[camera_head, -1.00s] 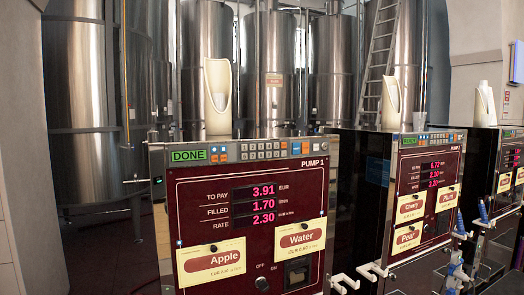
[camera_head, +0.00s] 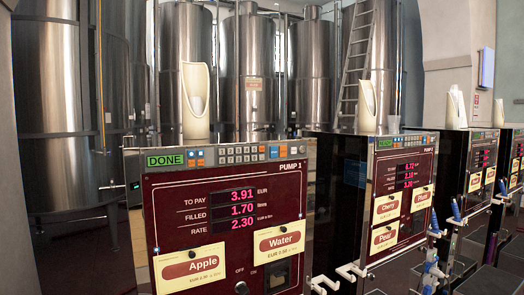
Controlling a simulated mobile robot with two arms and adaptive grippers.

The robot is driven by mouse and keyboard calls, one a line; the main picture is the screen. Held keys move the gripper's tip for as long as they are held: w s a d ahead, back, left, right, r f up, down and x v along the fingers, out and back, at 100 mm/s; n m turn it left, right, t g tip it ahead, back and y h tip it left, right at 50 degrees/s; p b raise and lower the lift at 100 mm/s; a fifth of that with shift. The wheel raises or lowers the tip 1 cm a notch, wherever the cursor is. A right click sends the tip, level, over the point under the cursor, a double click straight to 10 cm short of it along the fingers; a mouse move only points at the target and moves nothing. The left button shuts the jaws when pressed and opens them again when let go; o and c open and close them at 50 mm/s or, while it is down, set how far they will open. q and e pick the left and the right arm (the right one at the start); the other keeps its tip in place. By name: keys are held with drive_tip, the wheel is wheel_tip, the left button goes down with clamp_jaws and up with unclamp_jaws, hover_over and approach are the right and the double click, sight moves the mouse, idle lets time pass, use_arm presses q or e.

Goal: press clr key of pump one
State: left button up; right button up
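Pump one (camera_head: 226,215) is a dark red panel labelled PUMP 1, standing in the lower middle of the head view. Its green display (camera_head: 165,160) reads DONE. The readouts (camera_head: 234,209) show 3.91 to pay, 1.70 filled and 2.30 rate. A key strip with a grey keypad (camera_head: 240,154) and blue and orange keys runs along its top edge. The labels on the keys are too small to read, so I cannot tell which one is clr. Neither of my grippers is in view.
Apple (camera_head: 192,269) and Water (camera_head: 279,242) cards hang on pump one. A cream scoop-shaped holder (camera_head: 196,101) stands on top of it. Pump two (camera_head: 401,200) and further pumps stand to the right, with white and blue nozzles between. Steel tanks (camera_head: 247,70) and a ladder stand behind.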

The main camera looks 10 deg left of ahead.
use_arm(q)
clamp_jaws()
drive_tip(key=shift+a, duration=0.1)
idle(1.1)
